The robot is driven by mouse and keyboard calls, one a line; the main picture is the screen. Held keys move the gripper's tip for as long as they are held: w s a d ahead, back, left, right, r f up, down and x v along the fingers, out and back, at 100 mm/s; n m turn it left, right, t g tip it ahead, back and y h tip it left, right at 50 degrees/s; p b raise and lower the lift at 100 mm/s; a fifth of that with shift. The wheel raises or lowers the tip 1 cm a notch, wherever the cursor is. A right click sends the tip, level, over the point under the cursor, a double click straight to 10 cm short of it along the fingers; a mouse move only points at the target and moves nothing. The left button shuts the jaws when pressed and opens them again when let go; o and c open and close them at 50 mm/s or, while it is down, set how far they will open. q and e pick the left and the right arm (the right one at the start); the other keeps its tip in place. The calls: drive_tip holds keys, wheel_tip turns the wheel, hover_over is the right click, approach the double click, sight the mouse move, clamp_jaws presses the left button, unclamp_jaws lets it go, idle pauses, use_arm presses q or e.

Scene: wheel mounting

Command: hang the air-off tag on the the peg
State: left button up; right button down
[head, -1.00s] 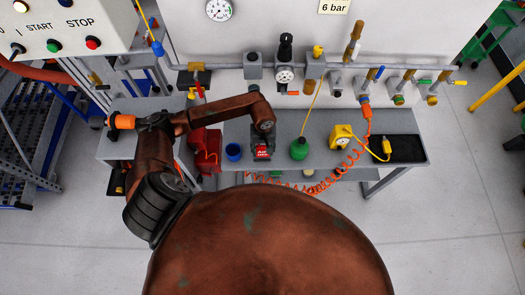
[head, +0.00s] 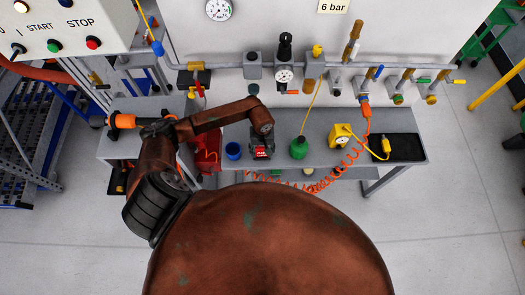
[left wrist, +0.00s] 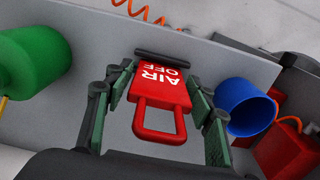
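The red air-off tag (left wrist: 160,87) has white AIR OFF lettering and a red loop handle. In the left wrist view it lies between the two fingers of my left gripper (left wrist: 160,78), its loop toward the camera. The fingers stand apart, one close to each side of the tag; contact is not clear. A dark bar (left wrist: 162,58) lies at the tag's far end. I cannot clearly make out the peg. My right gripper is not in view.
On the grey bench (head: 320,117), a blue cup (head: 233,151) is left of the gripper and a green bottle (head: 299,149) right of it. Farther right are a yellow gauge (head: 341,136) and black tray (head: 408,147). A pipe with valves (head: 400,69) runs behind.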

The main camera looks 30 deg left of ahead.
sight(261, 149)
use_arm(q)
drive_tip(key=shift+o, duration=1)
drive_tip(key=shift+r+p, duration=0.1)
drive_tip(key=shift+p, duration=0.3)
drive_tip(key=shift+w+r, duration=0.1)
drive_tip(key=shift+r, duration=0.15)
drive_tip(key=r, duration=0.2)
drive_tip(key=r+b, duration=0.1)
drive_tip(key=r, duration=0.1)
drive_tip(key=r+b, duration=0.1)
drive_tip(key=r, duration=0.2)
drive_tip(key=shift+s, duration=0.4)
drive_tip(key=shift+r, duration=0.1)
